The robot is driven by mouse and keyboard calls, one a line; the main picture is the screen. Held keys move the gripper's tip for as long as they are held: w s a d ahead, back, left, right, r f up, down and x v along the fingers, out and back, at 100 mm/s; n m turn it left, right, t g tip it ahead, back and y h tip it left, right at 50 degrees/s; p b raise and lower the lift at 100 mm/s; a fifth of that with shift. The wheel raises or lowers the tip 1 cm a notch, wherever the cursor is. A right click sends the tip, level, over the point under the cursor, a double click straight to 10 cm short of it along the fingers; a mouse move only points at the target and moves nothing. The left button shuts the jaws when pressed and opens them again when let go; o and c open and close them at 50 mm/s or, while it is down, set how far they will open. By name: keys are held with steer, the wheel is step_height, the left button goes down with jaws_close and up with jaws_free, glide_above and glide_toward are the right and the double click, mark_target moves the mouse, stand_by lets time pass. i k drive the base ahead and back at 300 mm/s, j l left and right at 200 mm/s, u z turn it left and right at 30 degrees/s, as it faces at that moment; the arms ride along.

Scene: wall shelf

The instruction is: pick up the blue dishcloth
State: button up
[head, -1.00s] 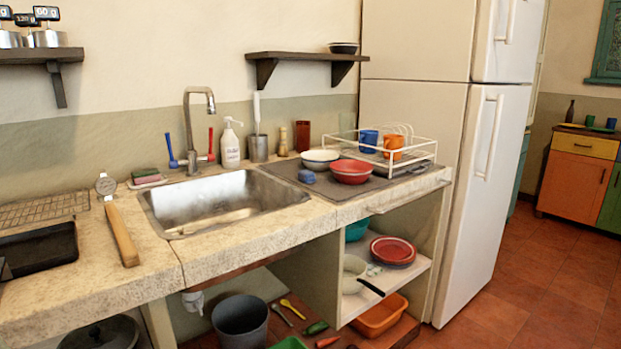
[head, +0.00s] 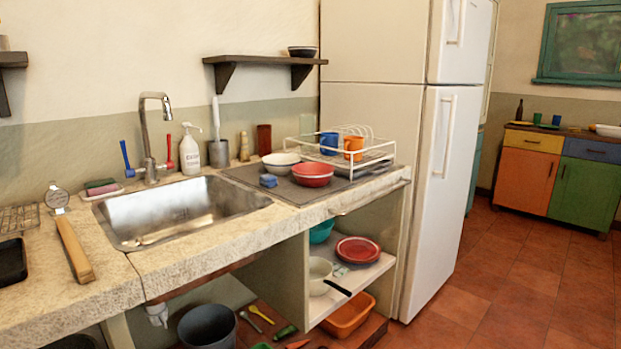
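My gripper is not in the head view.
The metal sink (head: 180,212) is left of the mat. A white dish rack (head: 345,150) with blue and orange mugs stands behind the red bowl. A wall shelf (head: 265,60) hangs above. The fridge (head: 400,150) bounds the counter's right. Floor (head: 480,270) is clear at right.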

mark_target(267, 180)
steer(key=i+u, duration=0.1)
steer(key=i, duration=0.65)
steer(key=i+l+u, duration=0.15)
steer(key=i, duration=0.55)
